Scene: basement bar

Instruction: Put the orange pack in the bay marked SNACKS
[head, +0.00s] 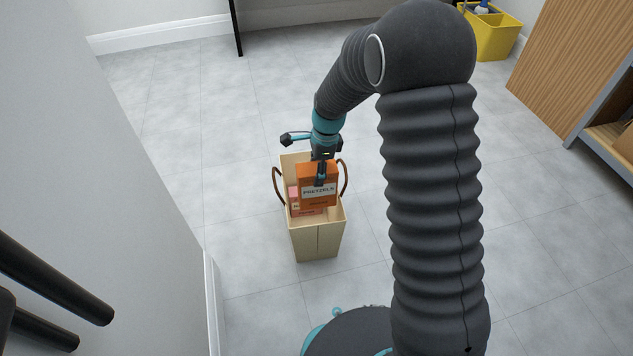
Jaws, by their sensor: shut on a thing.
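An orange pack (328,201) with a white label reading PRETZELS is at the mouth of a tan bag (318,242) on the floor. My gripper (320,181) is above the bag, pointing down, and shut on the top part of the orange pack. The pack's lower part is within the bag's opening; whether it touches the bag cannot be told. No bay marked SNACKS can be made out in this view.
Another pink and orange item (296,200) shows inside the bag, beside the pack. The bag has brown handles (278,186). A wooden unit (570,60) with a shelf stands at the right, and a yellow bucket (493,36) behind. A wall (110,170) bounds the left. Tiled floor around the bag is clear.

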